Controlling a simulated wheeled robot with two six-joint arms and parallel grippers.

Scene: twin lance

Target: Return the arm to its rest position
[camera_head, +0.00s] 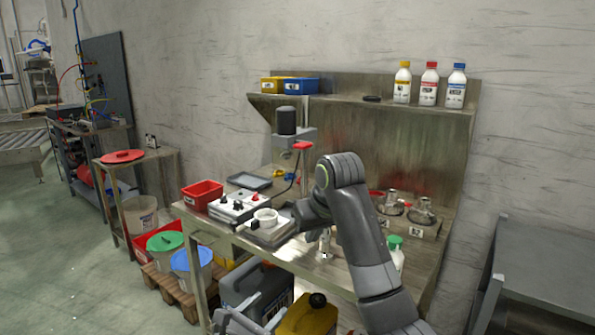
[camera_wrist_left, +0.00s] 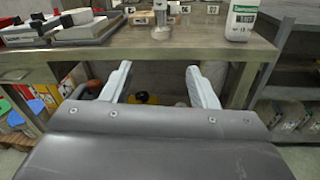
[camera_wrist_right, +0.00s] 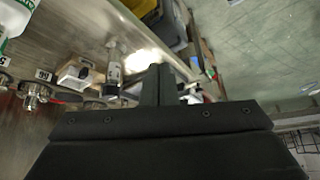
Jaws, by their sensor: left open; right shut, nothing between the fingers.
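My right arm (camera_head: 347,205) comes in from the lower right of the head view and bends over the workbench. Its dark wrist is beside a white device; its fingertips do not show clearly there. In the right wrist view my right gripper (camera_wrist_right: 160,70) is shut and empty, with the bench surface and its edge behind it. My left gripper (camera_wrist_left: 158,68) is open and empty in the left wrist view, in front of the bench and below its top. Only a small grey part of the left arm shows at the bottom of the head view.
The workbench (camera_head: 330,272) carries a red bin (camera_head: 202,195), a white device with knobs (camera_head: 238,206) and a green-capped bottle (camera_head: 396,257). Several bottles stand on the shelf above. Canisters and buckets fill the space below. A grey table (camera_head: 540,262) stands at right. Open floor lies at left.

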